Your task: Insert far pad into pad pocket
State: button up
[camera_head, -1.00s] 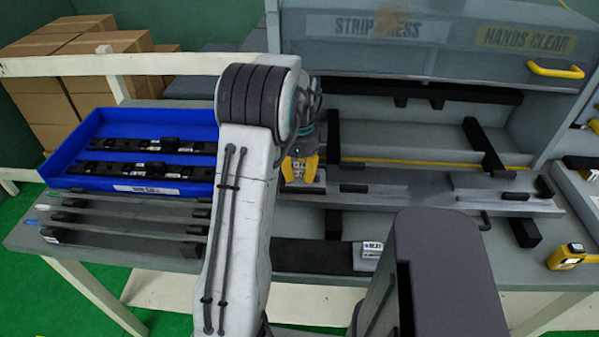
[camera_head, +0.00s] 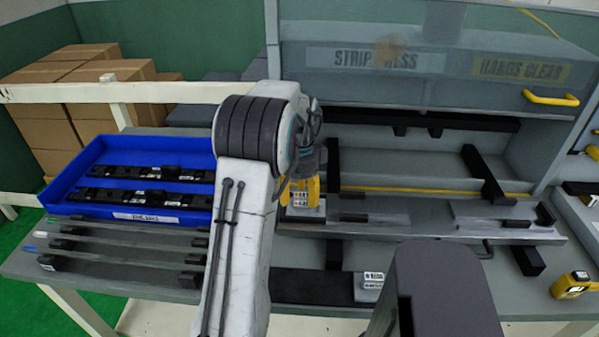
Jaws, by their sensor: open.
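My gripper (camera_head: 300,190), with yellow fingers, is open at a small white-labelled block (camera_head: 304,208) on the long grey strip (camera_head: 410,228). The block shows just below and between the fingertips. I cannot tell whether the fingers touch it. Another small white-labelled block (camera_head: 370,281) sits at the front, at the right end of a black mat (camera_head: 313,287). I cannot tell for certain which block is the far pad. The pad pocket is not clearly distinguishable; small dark pieces (camera_head: 353,218) lie along the grey strip.
A blue tray (camera_head: 125,217) with black clip strips stands at the left, and several grey strips (camera_head: 125,246) lie before it. The press cover (camera_head: 420,65) with a yellow handle (camera_head: 550,98) is behind. A yellow device (camera_head: 571,285) stands at the right edge.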

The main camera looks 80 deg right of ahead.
aim_at(300, 197)
notch_tip(300, 197, up, 10)
jog(key=f, duration=0.1)
jog(key=w+a+r+n+t+h, duration=0.1)
jog(key=w+a+r+n, duration=0.2)
jog(key=w+a+n, duration=0.65)
jog(key=w+a+r+n, duration=0.2)
jog(key=w+a+n, duration=0.4)
jog(key=w+a, duration=0.6)
jog(key=w+a+n+t, duration=0.1)
jog(key=w+a+n, duration=0.3)
jog(key=a+n, duration=0.6)
jog(key=s+a+f+n+t, duration=0.1)
jog(key=s+a+f+n, duration=0.1)
jog(key=a+n, duration=0.3)
jog(key=s+a+f+n+t+y, duration=0.1)
jog(key=s+a+f+n, duration=0.1)
jog(key=a+n, duration=0.3)
jog(key=s+a, duration=0.1)
jog(key=a, duration=0.3)
jog(key=shift+f+p, duration=0.25)
jog(key=shift+p, duration=0.1)
